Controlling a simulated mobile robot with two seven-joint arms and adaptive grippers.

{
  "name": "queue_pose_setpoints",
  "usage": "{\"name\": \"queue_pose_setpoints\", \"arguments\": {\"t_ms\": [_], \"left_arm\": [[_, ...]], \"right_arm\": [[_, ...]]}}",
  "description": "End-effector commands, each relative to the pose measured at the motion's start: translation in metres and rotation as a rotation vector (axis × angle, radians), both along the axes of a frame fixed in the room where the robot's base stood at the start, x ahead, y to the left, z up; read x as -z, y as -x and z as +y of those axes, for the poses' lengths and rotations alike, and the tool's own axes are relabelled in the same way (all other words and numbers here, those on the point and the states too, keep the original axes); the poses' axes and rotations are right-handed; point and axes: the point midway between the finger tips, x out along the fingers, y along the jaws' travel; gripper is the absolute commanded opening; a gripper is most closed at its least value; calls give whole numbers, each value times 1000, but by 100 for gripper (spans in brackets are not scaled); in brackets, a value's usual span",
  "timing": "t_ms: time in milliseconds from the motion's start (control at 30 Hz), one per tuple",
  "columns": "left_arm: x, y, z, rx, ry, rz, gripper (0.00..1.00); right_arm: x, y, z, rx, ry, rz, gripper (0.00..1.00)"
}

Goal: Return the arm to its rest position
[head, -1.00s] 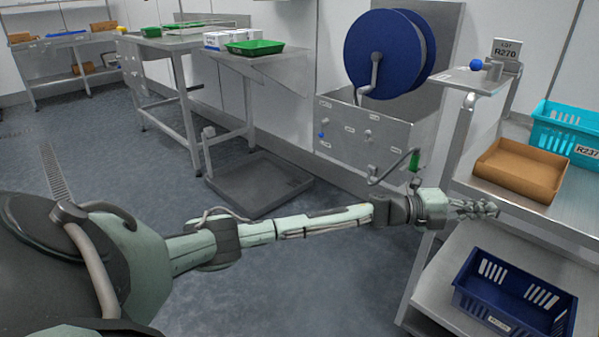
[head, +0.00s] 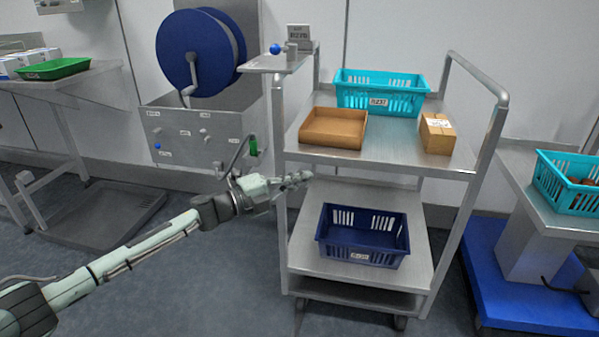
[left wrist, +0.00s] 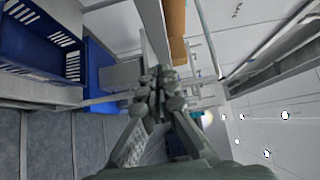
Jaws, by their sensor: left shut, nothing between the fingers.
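My left arm reaches in from the lower left of the head view. Its gripper (head: 297,180) is shut and empty, just in front of the left side of the steel cart (head: 372,160), between its two shelves in the picture. In the left wrist view the gripper's fingers (left wrist: 158,92) are together with nothing between them. I cannot tell the exact gap between the gripper and the cart post. My right gripper is in neither view.
The cart's upper shelf holds a brown tray (head: 333,128), a turquoise crate (head: 380,92) and a carton (head: 437,133). A navy crate (head: 362,238) is on the lower shelf. A blue hose reel (head: 200,50) hangs behind. The floor left of the cart (head: 235,270) is clear.

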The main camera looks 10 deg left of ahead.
Motion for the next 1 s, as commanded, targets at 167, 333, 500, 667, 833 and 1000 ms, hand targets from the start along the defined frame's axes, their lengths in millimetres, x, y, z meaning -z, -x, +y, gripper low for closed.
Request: {"name": "queue_pose_setpoints", "arguments": {"t_ms": [167,333,500,667,833,1000], "left_arm": [[4,30,29,1,-2,4,0],[3,46,45,1,-1,2,0],[8,52,47,-30,32,26,0],[44,55,44,-255,218,201,0],[134,102,76,-690,494,580,0],[220,195,107,-1063,649,933,0]], "right_arm": [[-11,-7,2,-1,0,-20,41],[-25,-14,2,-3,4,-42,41],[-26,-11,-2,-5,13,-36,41],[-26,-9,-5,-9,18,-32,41],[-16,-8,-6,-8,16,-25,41],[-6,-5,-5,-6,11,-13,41]]}}
